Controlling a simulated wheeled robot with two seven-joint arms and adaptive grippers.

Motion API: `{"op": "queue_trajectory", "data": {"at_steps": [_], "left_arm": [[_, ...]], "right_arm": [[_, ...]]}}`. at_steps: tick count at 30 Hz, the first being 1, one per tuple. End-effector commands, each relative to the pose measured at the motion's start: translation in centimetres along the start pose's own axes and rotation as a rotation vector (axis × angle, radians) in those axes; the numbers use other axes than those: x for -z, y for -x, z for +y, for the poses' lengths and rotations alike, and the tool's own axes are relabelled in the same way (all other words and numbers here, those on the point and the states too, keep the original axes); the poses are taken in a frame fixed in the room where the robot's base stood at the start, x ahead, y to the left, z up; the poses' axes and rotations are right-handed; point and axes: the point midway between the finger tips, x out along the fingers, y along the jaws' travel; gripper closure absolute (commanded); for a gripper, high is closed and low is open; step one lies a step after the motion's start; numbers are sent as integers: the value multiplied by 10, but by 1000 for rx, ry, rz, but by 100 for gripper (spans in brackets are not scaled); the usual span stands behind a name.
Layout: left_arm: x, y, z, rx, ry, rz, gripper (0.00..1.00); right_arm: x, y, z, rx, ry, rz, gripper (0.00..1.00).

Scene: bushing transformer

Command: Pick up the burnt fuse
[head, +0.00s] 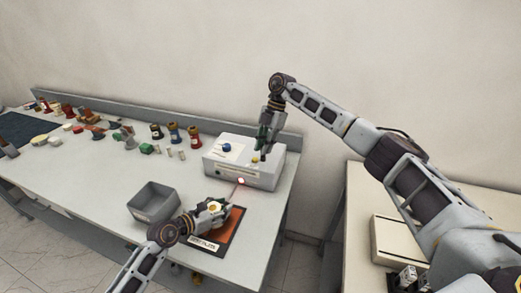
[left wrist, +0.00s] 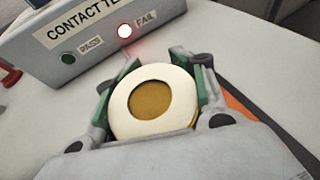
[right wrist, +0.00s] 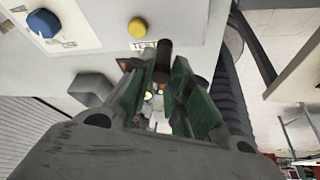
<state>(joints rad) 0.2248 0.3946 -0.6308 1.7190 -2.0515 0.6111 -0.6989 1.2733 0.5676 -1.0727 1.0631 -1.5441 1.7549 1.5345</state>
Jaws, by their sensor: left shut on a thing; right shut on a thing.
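My right gripper (head: 262,150) points down over the back right of the grey contact tester (head: 240,178). In the right wrist view its green-padded fingers (right wrist: 165,95) are closed around a small dark brown cylinder (right wrist: 162,62), which looks like the burnt fuse, at the tester. I cannot tell whether the cylinder is clear of the tester. My left gripper (head: 215,207) is in front of the tester, above the orange mat. In the left wrist view its fingers (left wrist: 155,85) are shut on a round cream part with a brown-gold centre (left wrist: 152,102).
The lamp by FAIL (left wrist: 124,31) glows; the PASS lamp (left wrist: 68,59) is dark green. A blue knob (right wrist: 43,23) and yellow button (right wrist: 138,27) are on the tester. A grey bin (head: 154,203) stands left of the orange mat (head: 232,228). Spools and small parts (head: 173,132) lie further left.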

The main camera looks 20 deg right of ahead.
Motion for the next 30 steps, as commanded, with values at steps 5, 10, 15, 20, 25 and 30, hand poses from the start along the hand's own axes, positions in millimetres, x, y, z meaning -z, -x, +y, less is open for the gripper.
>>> {"op": "queue_trajectory", "data": {"at_steps": [5, 10, 15, 20, 25, 30], "left_arm": [[-1, 0, 0, 0, 0, -1, 93], [-1, 0, 0, 0, 0, -1, 93], [-1, 0, 0, 0, 0, -1, 93], [-1, 0, 0, 0, 0, -1, 46], [0, 0, 0, 0, 0, -1, 31], [0, 0, 0, 0, 0, 0, 31]], "right_arm": [[-2, 2, 0, 0, 0, -14, 100], [-2, 2, 0, 0, 0, -14, 100], [-2, 2, 0, 0, 0, -14, 100], [-2, 2, 0, 0, 0, -14, 100], [-2, 2, 0, 0, 0, -13, 100], [-2, 2, 0, 0, 0, -13, 100]]}}
